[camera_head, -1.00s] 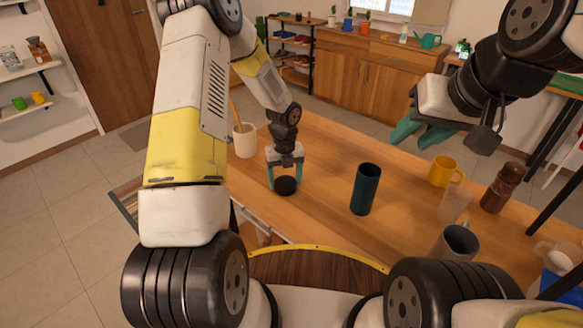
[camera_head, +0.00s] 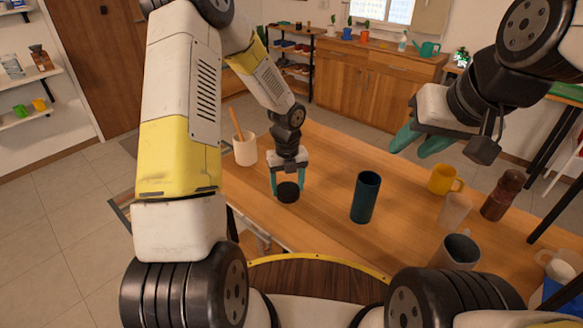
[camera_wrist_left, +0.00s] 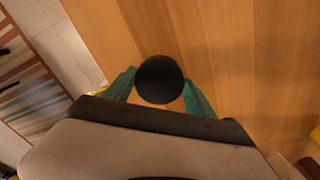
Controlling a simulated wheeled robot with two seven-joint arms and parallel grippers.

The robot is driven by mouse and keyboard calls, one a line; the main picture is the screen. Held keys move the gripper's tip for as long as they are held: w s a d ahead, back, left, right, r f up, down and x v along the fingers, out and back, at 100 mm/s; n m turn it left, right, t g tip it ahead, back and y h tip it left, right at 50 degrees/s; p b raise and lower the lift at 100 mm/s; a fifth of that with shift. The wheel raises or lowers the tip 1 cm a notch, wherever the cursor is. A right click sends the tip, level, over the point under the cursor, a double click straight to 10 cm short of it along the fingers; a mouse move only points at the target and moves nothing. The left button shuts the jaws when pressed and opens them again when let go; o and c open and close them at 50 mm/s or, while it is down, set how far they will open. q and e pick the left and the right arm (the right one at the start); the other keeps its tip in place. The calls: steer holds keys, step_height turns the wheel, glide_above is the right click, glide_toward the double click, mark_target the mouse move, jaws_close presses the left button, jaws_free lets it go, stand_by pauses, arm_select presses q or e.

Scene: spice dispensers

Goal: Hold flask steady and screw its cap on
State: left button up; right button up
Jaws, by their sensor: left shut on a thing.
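The flask (camera_head: 365,198) is a dark teal cylinder that stands upright and open-topped on the table. The cap (camera_head: 288,193) is a round black piece to the left of the flask. My left gripper (camera_head: 288,184) points down at the cap, with its teal fingers on either side, shut on it. The left wrist view shows the cap (camera_wrist_left: 160,80) between the two fingertips. I cannot tell whether the cap touches the table. My right gripper (camera_head: 420,142) is above the table's far side, up and to the right of the flask, apart from it. Its finger gap is hard to make out.
A yellow mug (camera_head: 444,180), a clear cup (camera_head: 454,211), a brown bottle (camera_head: 502,195) and a grey mug (camera_head: 456,251) stand right of the flask. A white utensil pot (camera_head: 245,150) stands at the left edge. Table between cap and flask is clear.

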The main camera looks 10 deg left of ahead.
arm_select(q)
steer(key=s+d, duration=0.1)
steer(key=s, duration=0.3)
steer(key=s+d, duration=0.2)
steer(key=s, duration=0.2)
steer(key=s+d+r, duration=0.1)
steer(key=s, duration=0.2)
steer(key=shift+s+d, duration=0.4)
steer(key=shift+s, duration=0.1)
